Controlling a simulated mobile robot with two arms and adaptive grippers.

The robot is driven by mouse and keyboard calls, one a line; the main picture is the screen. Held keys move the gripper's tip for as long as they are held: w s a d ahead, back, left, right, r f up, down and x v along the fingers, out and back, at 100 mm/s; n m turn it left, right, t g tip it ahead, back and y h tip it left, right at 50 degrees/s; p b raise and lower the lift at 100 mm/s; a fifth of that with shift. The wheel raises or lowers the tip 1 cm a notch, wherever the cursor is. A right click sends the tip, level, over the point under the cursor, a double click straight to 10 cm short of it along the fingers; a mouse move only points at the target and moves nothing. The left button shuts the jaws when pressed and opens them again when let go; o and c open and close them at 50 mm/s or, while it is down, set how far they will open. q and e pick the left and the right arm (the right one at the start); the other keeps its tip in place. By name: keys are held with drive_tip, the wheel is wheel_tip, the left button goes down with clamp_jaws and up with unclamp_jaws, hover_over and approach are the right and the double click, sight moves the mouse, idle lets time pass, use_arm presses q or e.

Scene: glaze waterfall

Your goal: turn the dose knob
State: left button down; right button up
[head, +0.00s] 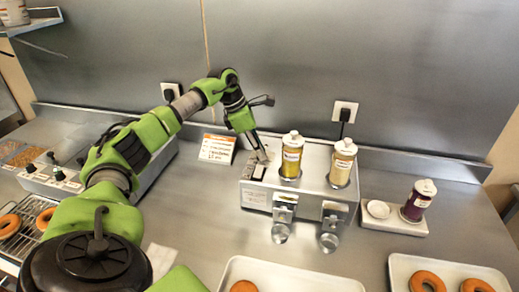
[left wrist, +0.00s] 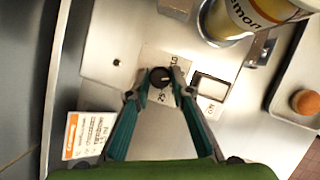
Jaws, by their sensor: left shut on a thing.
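The dose knob (left wrist: 160,77) is a small dark round knob on a marked plate on top of the steel dispenser (head: 304,205). In the left wrist view my left gripper (left wrist: 158,84) has its fingertips at the two sides of the knob and is shut on it. In the head view my left gripper (head: 262,155) reaches down to the dispenser's top left, and its fingers hide most of the knob. A switch (left wrist: 210,88) lies right of the knob. My right gripper is not in view.
A purple bottle (head: 418,202) and a white tray (head: 290,272) with a doughnut are farther right and in front.

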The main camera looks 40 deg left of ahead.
use_arm(q)
drive_tip(key=c, duration=1.8)
unclamp_jaws()
drive_tip(key=shift+r, duration=0.1)
drive_tip(key=v, duration=1.1)
drive_tip(key=shift+s+a+r, duration=0.1)
drive_tip(key=shift+a+r, duration=0.05)
drive_tip(key=shift+r, duration=0.25)
